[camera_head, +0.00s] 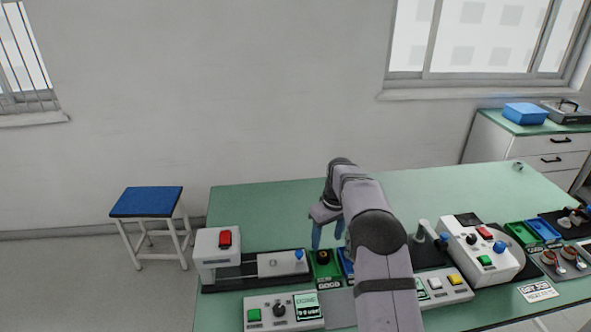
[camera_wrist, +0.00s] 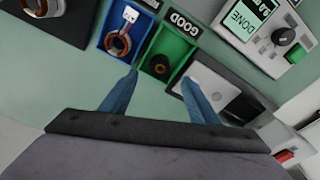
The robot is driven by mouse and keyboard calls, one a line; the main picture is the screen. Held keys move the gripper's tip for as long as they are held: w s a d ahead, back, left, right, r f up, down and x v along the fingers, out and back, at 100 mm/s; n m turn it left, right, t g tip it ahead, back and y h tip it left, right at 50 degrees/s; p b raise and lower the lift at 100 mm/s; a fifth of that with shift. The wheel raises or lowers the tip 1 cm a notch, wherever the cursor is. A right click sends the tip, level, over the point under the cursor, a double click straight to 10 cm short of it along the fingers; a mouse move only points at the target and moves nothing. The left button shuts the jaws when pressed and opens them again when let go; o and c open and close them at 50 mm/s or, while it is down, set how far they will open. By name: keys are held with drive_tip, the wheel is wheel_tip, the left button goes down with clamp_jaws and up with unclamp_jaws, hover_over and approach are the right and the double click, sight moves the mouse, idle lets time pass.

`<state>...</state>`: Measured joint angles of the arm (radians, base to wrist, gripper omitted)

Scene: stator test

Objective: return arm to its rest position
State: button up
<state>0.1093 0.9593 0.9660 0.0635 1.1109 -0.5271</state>
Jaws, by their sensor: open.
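My gripper (camera_head: 328,240) hangs above the bench, pointing down, with its two blue fingers apart. In the wrist view my gripper (camera_wrist: 160,80) is open, with nothing between the fingers. Beyond the fingertips is a green tray (camera_wrist: 185,52) beside a GOOD label, with a dark ring-shaped part (camera_wrist: 159,66) inside. A blue tray (camera_wrist: 104,41) next to it holds a copper-wound part (camera_wrist: 118,44) with a white connector. My arm hides part of the bench in the head view.
On the green bench (camera_head: 250,208), a white fixture (camera_head: 217,250) with a red button stands left. Another machine (camera_head: 480,250) stands right. The bench's back strip is clear.

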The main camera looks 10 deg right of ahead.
drive_tip(key=s+a+r+m, duration=0.1)
drive_tip(key=s+a+m, duration=0.1)
drive_tip(key=s, duration=1.6)
drive_tip(key=s+a+r+m+g, duration=0.1)
drive_tip(key=s+a+m, duration=0.1)
drive_tip(key=s, duration=1.6)
drive_tip(key=shift+s+a+r+m+h, duration=0.15)
drive_tip(key=shift+s+a+m+h, duration=0.15)
drive_tip(key=shift+a, duration=0.2)
drive_tip(key=shift+w, duration=0.1)
